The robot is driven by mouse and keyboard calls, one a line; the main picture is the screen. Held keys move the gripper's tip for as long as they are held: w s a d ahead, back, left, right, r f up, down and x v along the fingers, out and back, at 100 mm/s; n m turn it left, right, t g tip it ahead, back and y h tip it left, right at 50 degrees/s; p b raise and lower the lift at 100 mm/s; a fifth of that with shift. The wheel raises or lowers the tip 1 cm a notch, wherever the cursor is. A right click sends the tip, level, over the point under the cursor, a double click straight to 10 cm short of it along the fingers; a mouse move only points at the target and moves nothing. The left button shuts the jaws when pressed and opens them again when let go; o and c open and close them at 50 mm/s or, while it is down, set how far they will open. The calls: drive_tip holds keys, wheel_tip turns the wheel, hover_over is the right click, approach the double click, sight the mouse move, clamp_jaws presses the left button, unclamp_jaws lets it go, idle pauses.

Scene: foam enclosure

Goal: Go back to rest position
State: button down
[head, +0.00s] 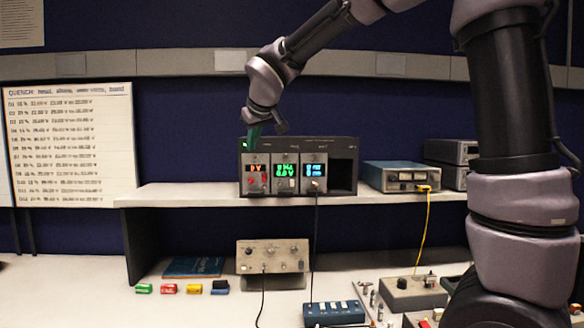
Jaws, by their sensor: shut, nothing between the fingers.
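My gripper (254,134) is shut and empty, pointing down. It is at the upper left front of a black rack (343,165) on the shelf. Its tip overlaps the rack's top left corner in the head view; I cannot tell whether it touches. The rack holds three modules with lit displays: a left one with orange digits (256,168), a middle one with green digits (286,172) and a right one with blue digits (314,168). The rack's right bay looks empty. My arm reaches in from the upper right.
A blue instrument (400,177) with a yellow cable stands right of the rack. A grey box (272,256), a blue switch box (334,312) and several small coloured blocks (194,289) lie below. A chart (70,145) hangs left. Open space lies above the shelf's left part.

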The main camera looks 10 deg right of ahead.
drive_tip(key=shift+s, duration=0.75)
drive_tip(key=s+d+m+g+h, duration=0.1)
drive_tip(key=s+d+m, duration=0.25)
drive_tip(key=d, duration=0.65)
drive_tip(key=s+d+m, duration=0.2)
drive_tip(key=s+d, duration=0.3)
drive_tip(key=d, duration=0.4)
drive_tip(key=s+d+f+m, duration=0.2)
drive_tip(key=s+d+m, duration=0.1)
drive_tip(key=s, duration=0.4)
drive_tip(key=s+d+f+m, duration=0.3)
drive_tip(key=s+d, duration=0.2)
drive_tip(key=s, duration=0.3)
drive_tip(key=shift+s+g, duration=0.2)
drive_tip(key=shift+g, duration=0.2)
